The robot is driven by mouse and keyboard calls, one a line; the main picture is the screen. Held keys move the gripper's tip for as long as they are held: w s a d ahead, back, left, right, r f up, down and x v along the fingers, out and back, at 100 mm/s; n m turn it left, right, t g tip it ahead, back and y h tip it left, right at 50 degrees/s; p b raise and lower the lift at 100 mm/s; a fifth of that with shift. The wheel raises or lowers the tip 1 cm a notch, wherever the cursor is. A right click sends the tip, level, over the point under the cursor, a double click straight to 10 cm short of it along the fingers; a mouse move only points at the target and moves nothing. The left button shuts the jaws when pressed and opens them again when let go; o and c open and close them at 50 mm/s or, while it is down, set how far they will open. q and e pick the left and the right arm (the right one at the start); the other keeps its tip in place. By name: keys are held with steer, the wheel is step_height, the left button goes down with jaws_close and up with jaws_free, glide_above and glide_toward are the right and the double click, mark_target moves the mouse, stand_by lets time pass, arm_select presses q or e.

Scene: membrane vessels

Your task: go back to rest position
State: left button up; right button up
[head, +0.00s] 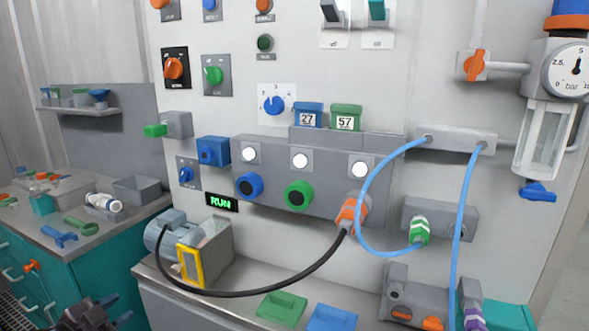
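My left gripper (98,308) shows as a dark shape at the bottom left edge of the head view, low in front of the teal cabinet. It is cut off by the frame, and I cannot tell whether its fingers are open or shut. It appears apart from the panel and its fittings. My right gripper is not in view.
A wall panel (430,85) carries knobs, switches, a gauge (567,72) and a lit RUN sign (221,202). A black cable (270,293) and a blue hose (370,190) loop out from it. Green (282,306) and blue (331,318) trays sit on the ledge. A cluttered bench (95,222) stands left.

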arm_select(q)
steer(key=s+d+f+n+g+y+p, duration=0.1)
steer(key=s+d+f+n, duration=0.1)
steer(key=s+d+f, duration=0.3)
steer(key=s+d+f+n+g+y+p, duration=0.1)
steer(key=s+d+f+n, duration=0.2)
steer(key=s, duration=0.9)
steer(key=s+d+f+n+g+p, duration=0.1)
steer(key=s+d+f+n, duration=0.2)
steer(key=s+d+f, duration=0.3)
steer(key=s+f, duration=0.1)
steer(key=s, duration=0.2)
steer(key=shift+s+d+f+g+y, duration=0.25)
steer(key=shift+s+d+g+y, duration=0.1)
steer(key=shift+g+y, duration=0.05)
